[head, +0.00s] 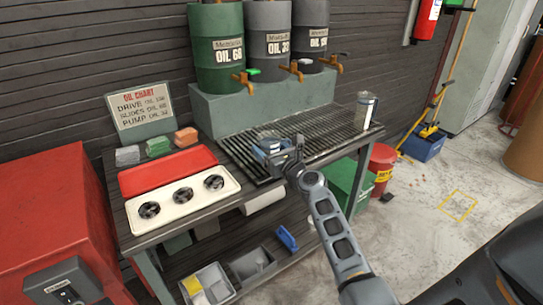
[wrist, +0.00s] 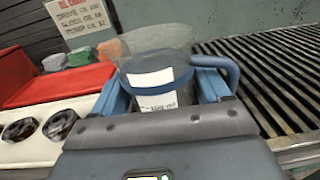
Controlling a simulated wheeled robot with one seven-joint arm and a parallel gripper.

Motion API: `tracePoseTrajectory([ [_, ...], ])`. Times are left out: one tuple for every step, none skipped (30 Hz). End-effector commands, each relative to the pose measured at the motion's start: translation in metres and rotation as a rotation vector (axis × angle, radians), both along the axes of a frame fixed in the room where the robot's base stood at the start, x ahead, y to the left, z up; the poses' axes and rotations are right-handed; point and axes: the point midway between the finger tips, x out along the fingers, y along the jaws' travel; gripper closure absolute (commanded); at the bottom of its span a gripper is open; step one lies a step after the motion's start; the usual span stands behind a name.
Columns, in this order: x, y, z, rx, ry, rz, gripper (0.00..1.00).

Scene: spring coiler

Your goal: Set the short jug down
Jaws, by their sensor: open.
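The short jug (wrist: 158,62) is clear, with a blue band, a blue handle at its right and a white label. In the head view the short jug (head: 268,146) is upright over the left part of the slatted grate (head: 325,137); its base is hidden, so I cannot tell whether it touches the slats. My gripper (wrist: 160,98) is open, with one blue finger on each side of the jug's body. In the head view my gripper (head: 277,155) partly covers the jug.
A taller clear jug (head: 366,110) stands at the grate's right end. Green and grey oil drums (head: 216,75) with taps stand behind on a ledge. A red tray (head: 168,171) and a white panel with three dark round parts (head: 168,212) lie left. The middle of the grate is clear.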

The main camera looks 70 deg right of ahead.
Motion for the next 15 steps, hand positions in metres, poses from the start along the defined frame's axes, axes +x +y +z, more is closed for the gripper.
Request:
tracePoseTrajectory([
  [-0.0001,-0.0001,-0.0003,0.0,0.0,0.0,0.24],
  [-0.0001,0.0,-0.0002,0.0,0.0,0.0,0.24],
  [-0.0002,0.0,-0.0002,-0.001,0.001,0.0,0.24],
  [-0.0002,0.0001,-0.0001,-0.001,0.001,0.0,0.24],
  [-0.0003,0.0001,-0.0001,-0.001,0.001,0.0,0.25],
  [-0.0003,0.0001,-0.0001,-0.001,0.001,0.0,0.29],
  [-0.0002,0.0002,-0.0001,-0.001,0.001,0.0,0.32],
  [-0.0002,0.0002,-0.0001,-0.001,0.001,0.0,0.35],
  [-0.0003,0.0002,0.0,-0.001,0.001,0.0,0.39],
  [-0.0003,0.0002,0.0,-0.001,0.001,0.0,0.42],
  [-0.0003,0.0002,0.0,-0.001,0.001,0.0,0.45],
  [-0.0003,0.0002,0.0,-0.001,0.001,0.0,0.48],
  [-0.0003,0.0002,0.0,-0.001,0.001,0.0,0.51],
  [-0.0004,0.0003,0.0,-0.001,0.001,0.0,0.54],
  [-0.0004,0.0003,0.0,-0.001,0.001,0.0,0.58],
])
